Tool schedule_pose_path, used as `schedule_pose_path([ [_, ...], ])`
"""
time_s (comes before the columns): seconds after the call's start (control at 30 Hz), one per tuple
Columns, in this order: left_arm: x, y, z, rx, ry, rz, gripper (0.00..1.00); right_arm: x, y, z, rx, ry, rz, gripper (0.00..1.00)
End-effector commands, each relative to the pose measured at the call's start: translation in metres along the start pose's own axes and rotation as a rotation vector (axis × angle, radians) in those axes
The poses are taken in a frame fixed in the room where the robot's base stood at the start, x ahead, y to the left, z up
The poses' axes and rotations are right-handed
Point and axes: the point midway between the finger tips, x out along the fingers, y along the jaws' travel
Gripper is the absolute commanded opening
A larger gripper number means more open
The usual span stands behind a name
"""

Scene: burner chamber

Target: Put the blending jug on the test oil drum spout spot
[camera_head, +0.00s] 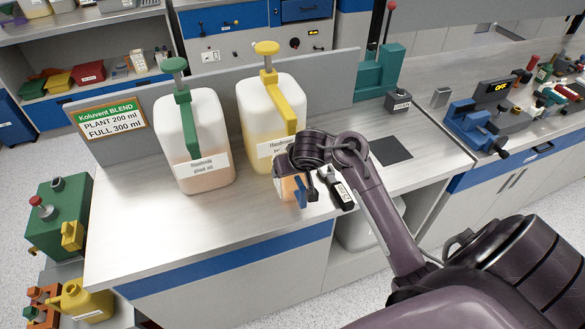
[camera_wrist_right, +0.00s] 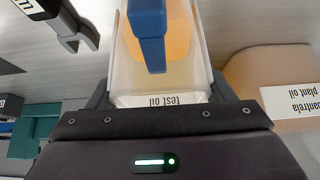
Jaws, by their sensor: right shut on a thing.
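The blending jug (camera_head: 289,189) is a clear vessel with orange-yellow liquid and a blue handle. It stands at or just above the bench, in front of the test oil drum (camera_head: 257,100), a pale drum with a yellow tap (camera_head: 268,78). My right gripper (camera_head: 296,176) is shut on the jug and hides much of it. My left gripper is out of view.
The green-tapped plant oil drum (camera_head: 200,135) stands just left. A black labelled object (camera_head: 342,193) lies close right of the jug. A dark square pad (camera_head: 391,150) and a grey block (camera_head: 398,101) are farther right. The bench front left is clear.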

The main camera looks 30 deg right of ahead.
Motion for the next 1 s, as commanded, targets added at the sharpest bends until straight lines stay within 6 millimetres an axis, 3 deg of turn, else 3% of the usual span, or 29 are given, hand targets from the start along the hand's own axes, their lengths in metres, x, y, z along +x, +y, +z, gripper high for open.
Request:
schedule_pose_path([
  [0.13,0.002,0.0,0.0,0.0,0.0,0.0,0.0,0.002,0.0,0.001,-0.001,0.002,0.0,0.38],
  [0.17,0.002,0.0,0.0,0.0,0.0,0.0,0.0,0.003,0.0,0.002,-0.001,0.0,0.0,0.76],
  [0.33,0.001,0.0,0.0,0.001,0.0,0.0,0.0,0.002,0.0,0.001,-0.001,0.0,0.0,0.97],
  [0.67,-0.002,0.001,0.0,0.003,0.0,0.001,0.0,-0.002,0.0,-0.001,0.001,0.001,-0.001,0.97],
  [0.77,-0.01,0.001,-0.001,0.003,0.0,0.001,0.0,-0.015,-0.002,-0.003,0.002,0.002,-0.005,0.97],
  [1.0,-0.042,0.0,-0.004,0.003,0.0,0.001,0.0,-0.068,-0.002,-0.004,0.005,0.001,-0.007,0.97],
])
